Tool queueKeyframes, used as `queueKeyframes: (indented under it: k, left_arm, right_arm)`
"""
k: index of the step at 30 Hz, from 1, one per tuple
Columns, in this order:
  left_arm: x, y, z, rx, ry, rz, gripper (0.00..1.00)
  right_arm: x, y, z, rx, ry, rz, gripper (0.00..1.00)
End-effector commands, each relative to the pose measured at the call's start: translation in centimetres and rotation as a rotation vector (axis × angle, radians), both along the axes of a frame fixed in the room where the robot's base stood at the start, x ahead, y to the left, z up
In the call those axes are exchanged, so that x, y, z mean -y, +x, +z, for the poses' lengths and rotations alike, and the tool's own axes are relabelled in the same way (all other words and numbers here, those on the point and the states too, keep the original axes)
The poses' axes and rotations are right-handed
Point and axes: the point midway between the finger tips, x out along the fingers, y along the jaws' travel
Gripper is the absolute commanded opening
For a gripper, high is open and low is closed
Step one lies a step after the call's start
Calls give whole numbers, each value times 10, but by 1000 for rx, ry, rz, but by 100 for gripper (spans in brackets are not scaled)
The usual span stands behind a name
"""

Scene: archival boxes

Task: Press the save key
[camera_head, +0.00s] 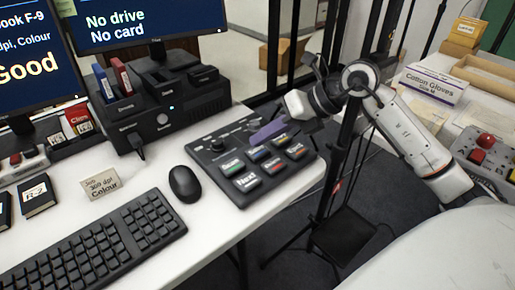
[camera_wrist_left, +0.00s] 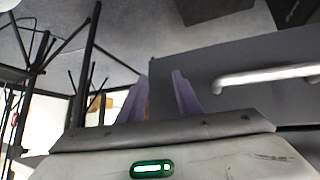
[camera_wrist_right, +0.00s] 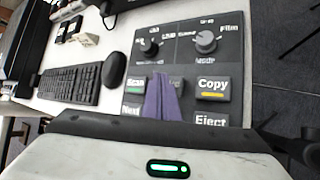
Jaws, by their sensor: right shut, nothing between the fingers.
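The black control panel (camera_head: 215,148) lies at the right end of the desk, with two rows of labelled keys and knobs behind them. The Scan key (camera_wrist_right: 136,86) and Copy key (camera_wrist_right: 213,88) show on either side of my right gripper's fingers in the right wrist view. A blue-marked key (camera_head: 259,153) sits between them in the head view; its label is too small to read surely. My right gripper (camera_head: 256,137) is shut and empty, its purple fingers over the panel; contact cannot be told. My left gripper (camera_wrist_left: 160,76) is open and empty, away from the panel.
A mouse (camera_head: 185,184) and keyboard (camera_head: 98,247) lie left of the panel. A black card-reader unit (camera_head: 165,122) stands behind. A black stand pole (camera_head: 340,150) rises near my right arm.

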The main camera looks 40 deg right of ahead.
Motion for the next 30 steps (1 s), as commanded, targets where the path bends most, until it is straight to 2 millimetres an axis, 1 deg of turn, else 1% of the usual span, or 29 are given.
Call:
queueKeyframes:
  k: [5, 19, 21, 30]
  left_arm:
    - [0, 0, 3, 0, 0, 0, 31]
    - [0, 0, 37, -1, 0, 0, 31]
    - [0, 0, 38, 0, 0, 0, 31]
    - [0, 0, 37, 0, 0, 0, 31]
  right_arm:
    - [0, 0, 5, 2, 0, 0, 0]
    - [0, 0, 50, 3, -1, 0, 0]
    - [0, 0, 52, 2, 0, 0, 0]
    - [0, 0, 50, 2, 0, -1, 0]
